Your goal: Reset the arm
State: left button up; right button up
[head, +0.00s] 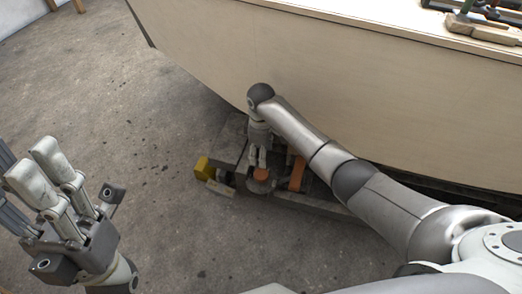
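My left gripper (38,168) is at the lower left, over bare floor, with its pale fingers pointing up and left. Nothing shows between the fingers, but their spacing is hard to read from this angle. My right arm reaches in from the lower right, along the hull side. My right gripper (257,162) points down beside the lower edge of the plywood hull (330,85). Its small fingers are above a low dark frame with an orange round part (261,175). I cannot tell whether they touch it or how far apart they are.
The low frame under the hull has a yellow end block (202,168) and an orange strap-like piece (297,172). Tools, including a wooden-bodied one (484,28), lie on the hull top at upper right. The concrete floor (110,85) is clear at left.

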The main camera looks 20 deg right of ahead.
jog(key=shift+r, duration=0.3)
